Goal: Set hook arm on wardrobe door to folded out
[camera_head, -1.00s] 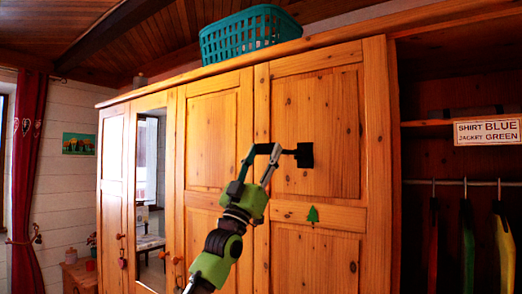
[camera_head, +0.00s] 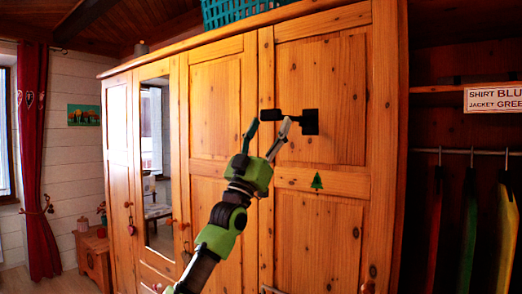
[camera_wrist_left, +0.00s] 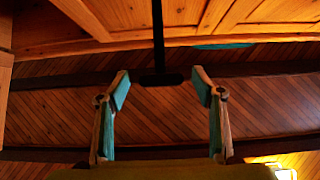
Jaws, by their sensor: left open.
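The black hook arm (camera_head: 290,115) is on a square black plate (camera_head: 311,122) on the upper panel of the wardrobe door (camera_head: 345,80). In the head view it reaches left from the plate and ends in a thicker black block. My left gripper (camera_head: 269,127) is open just below that end, one fingertip on each side of it in the picture. In the left wrist view the hook arm (camera_wrist_left: 158,35) comes down from the top edge to a short black crossbar between the open fingertips (camera_wrist_left: 161,85). I cannot tell if they touch. My right gripper is not in view.
A green tree emblem (camera_head: 317,181) is below the hook. A mirror door (camera_head: 155,170) is farther left. The open compartment at right has a rail (camera_head: 460,152) with hanging garments and a label sign (camera_head: 495,98). A teal basket (camera_head: 235,10) stands on the wardrobe top.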

